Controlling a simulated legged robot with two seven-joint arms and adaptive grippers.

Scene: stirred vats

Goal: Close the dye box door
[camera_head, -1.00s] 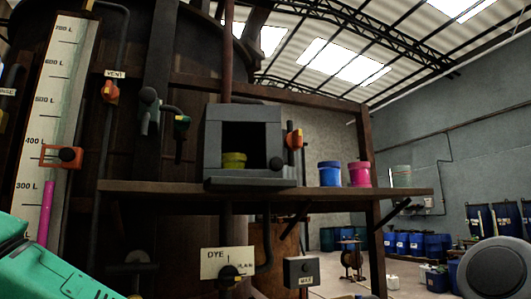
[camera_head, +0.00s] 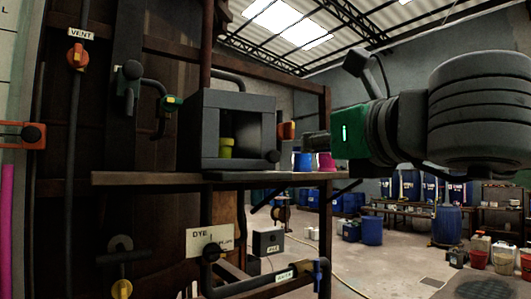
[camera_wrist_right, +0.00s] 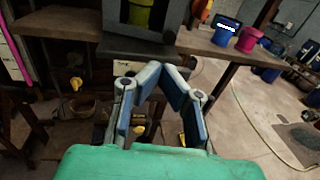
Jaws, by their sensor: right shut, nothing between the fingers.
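The dye box (camera_head: 265,105) is a dark grey box on the wooden shelf, its front open. A yellow-green cup (camera_head: 225,148) stands inside. A flat grey slab (camera_head: 235,178) lies along the bottom of the opening; it looks like the lowered door, but I cannot be sure. A dark round knob (camera_head: 273,157) is at the lower right of the front. My right gripper (camera_head: 308,143) is to the right of the box, shut and empty. In the right wrist view its fingertips (camera_wrist_right: 176,62) meet below the right end of the slab (camera_wrist_right: 138,50). My left gripper is not in view.
A blue pail (camera_head: 303,160) and a pink pail (camera_head: 325,161) stand on the shelf (camera_head: 140,179) right of the box. An orange valve handle (camera_head: 286,131) is at the box's right side. Pipes and valves run left of and below the box.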

